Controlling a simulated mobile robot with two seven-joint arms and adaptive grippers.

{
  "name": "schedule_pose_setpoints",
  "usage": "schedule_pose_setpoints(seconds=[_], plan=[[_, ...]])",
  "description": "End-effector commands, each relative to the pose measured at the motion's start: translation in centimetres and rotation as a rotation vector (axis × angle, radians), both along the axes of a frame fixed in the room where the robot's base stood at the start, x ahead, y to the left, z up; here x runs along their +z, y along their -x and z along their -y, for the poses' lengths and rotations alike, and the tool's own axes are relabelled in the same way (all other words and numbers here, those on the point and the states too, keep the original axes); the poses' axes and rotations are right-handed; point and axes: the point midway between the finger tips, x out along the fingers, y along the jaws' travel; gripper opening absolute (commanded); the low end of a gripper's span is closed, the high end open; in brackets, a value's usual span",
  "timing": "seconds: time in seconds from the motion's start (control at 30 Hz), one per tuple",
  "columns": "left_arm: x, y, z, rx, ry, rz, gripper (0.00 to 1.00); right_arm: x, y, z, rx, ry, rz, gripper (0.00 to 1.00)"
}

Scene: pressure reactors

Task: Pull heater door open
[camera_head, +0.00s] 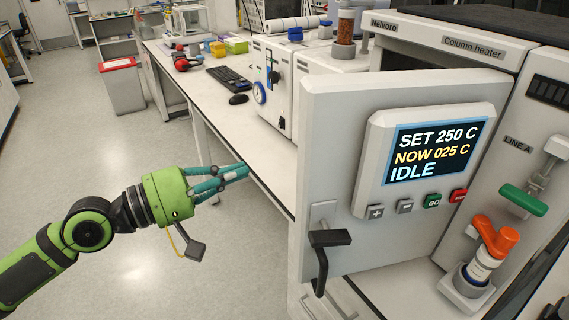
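The heater door (335,130) is a pale grey panel on the column heater (443,42). It stands swung outward at an angle, its free edge on the left and a dark gap above it. A black handle (330,240) sits low near that free edge. The door's display (433,150) reads SET 250 C, NOW 025 C, IDLE. My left gripper (247,171), green with teal fingers, is left of the door, apart from door and handle. Its fingers come together at the tips with nothing visible between them. My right gripper is not in view.
The white bench (215,105) holds a keyboard (230,80), a mouse (238,99) and a white instrument (275,85) behind the door. An orange-handled valve (490,245) and a green lever (523,200) are right of the door.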

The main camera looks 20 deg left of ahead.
Motion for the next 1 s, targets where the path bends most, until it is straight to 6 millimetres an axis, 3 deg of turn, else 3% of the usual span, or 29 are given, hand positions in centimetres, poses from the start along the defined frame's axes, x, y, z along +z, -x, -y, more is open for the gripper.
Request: schedule_pose_setpoints(seconds=[0.4,0.9,1.0], plan=[[0.6,-3.0,2.3,0.002,-0.002,0.008,0.0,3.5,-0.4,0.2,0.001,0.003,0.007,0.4],[0.4,-7.2,5.8,0.0,-0.001,0.006,0.0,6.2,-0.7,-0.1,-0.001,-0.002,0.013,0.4],[0.2,-5.9,6.4,-0.001,-0.003,0.001,0.0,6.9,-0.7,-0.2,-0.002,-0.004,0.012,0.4]])
